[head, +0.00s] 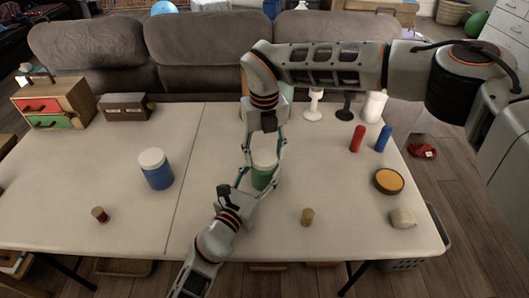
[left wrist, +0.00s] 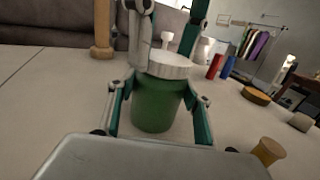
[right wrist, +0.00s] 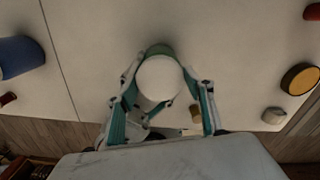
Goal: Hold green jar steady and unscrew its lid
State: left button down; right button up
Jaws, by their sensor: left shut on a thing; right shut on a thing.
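The green jar (head: 263,179) stands upright on the table with its white lid (head: 264,159) on top. My left gripper (head: 262,184) comes in low from the front and is shut on the jar's green body. In the left wrist view the jar body (left wrist: 157,104) sits between its fingers. My right gripper (head: 265,152) comes down from above and is shut on the white lid, which fills the middle of the right wrist view (right wrist: 159,79). The lid looks seated on the jar; any gap is too small to tell.
A blue jar with a white lid (head: 156,170) stands to the left. Wooden cylinders (head: 307,216) (head: 100,214) stand near the front. A red cylinder (head: 357,139), a blue cylinder (head: 383,138) and a round orange-topped container (head: 388,181) are at the right. Candle holders (head: 314,106) stand behind.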

jog(key=n, duration=0.8)
jog(key=shift+n, duration=0.4)
jog(key=n, duration=1)
jog(key=shift+s, duration=0.1)
jog(key=shift+r, duration=0.2)
jog(key=shift+r, duration=0.9)
